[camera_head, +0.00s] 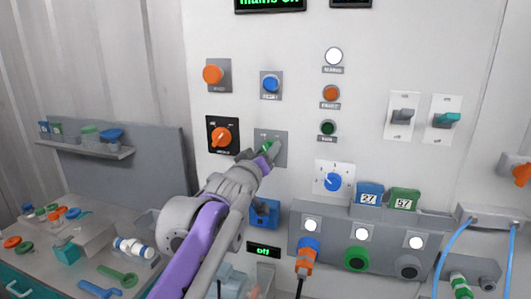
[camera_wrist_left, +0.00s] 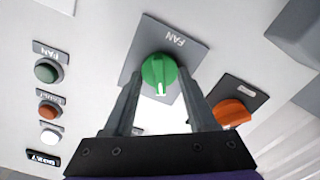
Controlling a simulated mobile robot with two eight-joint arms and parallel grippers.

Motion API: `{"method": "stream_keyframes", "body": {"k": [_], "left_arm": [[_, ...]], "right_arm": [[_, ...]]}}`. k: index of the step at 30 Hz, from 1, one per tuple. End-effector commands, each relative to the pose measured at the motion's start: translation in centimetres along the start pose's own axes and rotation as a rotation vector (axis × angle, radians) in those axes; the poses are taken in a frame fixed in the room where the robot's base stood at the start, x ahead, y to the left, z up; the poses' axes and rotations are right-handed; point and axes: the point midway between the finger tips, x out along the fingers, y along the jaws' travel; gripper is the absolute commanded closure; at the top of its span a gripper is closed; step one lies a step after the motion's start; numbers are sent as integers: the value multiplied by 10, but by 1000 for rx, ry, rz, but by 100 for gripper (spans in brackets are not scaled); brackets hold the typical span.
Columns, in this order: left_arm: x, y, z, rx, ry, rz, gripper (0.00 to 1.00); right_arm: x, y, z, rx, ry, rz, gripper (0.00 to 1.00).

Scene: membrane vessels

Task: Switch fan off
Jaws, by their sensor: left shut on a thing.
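The green fan knob (camera_wrist_left: 159,71) sits on a grey plate marked FAN (camera_wrist_left: 166,42). Its white pointer mark faces the bottom of the left wrist view, where the panel appears upside down. In the head view the plate (camera_head: 281,150) is partly behind my gripper. My left gripper (camera_head: 266,157) is at the knob, its two fingers either side of it and shut on it. The dark green fan lamp (camera_head: 328,128) is up and to the right; it also shows in the left wrist view (camera_wrist_left: 46,70). My right gripper is not in view.
An orange rotary switch (camera_head: 221,136) on a black plate is close to the left of my gripper. A blue dial (camera_head: 333,182) is to the right. Two toggle switches (camera_head: 402,115) are further right. A display reading off (camera_head: 264,250) is below. A bench with loose parts is at left.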

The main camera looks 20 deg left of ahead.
Motion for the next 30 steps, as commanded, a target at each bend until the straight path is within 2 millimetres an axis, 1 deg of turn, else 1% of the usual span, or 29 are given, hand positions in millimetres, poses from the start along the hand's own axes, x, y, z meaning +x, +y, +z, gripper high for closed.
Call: {"method": "stream_keyframes", "body": {"k": [2,3,7,16,20,23,30], "left_arm": [[0,0,0,-2,-1,-1,98],[0,0,0,-2,0,0,38],[0,0,0,-1,0,0,14],[-1,0,0,0,0,0,14],[-9,0,0,1,0,0,14],[-25,0,1,2,0,-1,14],[-72,-1,1,1,0,-1,14]], "right_arm": [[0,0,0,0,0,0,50],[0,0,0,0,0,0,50],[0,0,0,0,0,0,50],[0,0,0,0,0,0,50],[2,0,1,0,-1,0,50],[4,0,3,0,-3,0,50],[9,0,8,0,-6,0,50]]}}
